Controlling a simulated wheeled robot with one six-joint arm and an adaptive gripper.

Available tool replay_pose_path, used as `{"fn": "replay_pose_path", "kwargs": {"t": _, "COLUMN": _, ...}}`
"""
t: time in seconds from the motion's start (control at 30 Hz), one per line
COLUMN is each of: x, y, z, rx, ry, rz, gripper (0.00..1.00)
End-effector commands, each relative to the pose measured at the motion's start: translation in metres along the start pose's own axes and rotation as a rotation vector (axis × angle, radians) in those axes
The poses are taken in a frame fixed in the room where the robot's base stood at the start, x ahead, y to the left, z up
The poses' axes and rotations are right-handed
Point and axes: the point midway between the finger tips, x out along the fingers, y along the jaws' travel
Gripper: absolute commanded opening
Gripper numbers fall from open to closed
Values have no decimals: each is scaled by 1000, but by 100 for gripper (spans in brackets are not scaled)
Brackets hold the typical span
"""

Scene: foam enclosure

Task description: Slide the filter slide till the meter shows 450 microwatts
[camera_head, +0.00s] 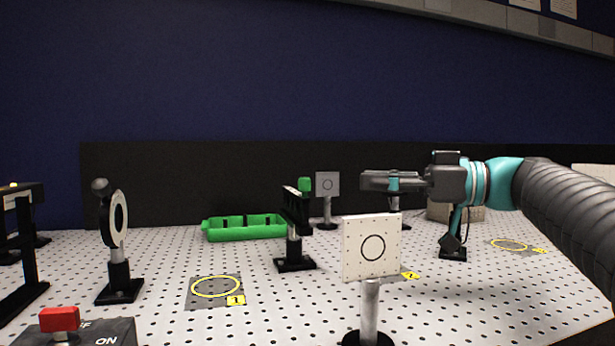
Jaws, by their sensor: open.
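A black post-mounted holder (296,228) stands left of the middle. It carries a narrow dark bar, seen nearly edge-on, with a green knob (304,184) at its top; this looks like the filter slide. My gripper (366,181) comes in from the right, level with the knob and pointing left. It is open, with nothing seen in it, and apart from the knob in the picture. I cannot tell its depth relative to the knob. No meter reading shows in this view.
A white target plate with a circle (355,262) stands in front, and a smaller grey plate (321,184) behind. A round black-rimmed mount (118,219) stands left. A green tray (246,231) lies behind. A red switch (60,319) is front left. Perforated board around marker 1 (236,300) is clear.

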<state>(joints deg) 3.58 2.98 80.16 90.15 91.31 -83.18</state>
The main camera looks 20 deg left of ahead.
Motion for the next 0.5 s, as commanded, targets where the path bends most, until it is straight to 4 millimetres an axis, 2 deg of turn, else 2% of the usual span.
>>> {"fn": "replay_pose_path", "kwargs": {"t": 0.5, "x": 94, "y": -1, "z": -1, "rx": 1, "ry": 0, "rz": -5, "gripper": 47}}
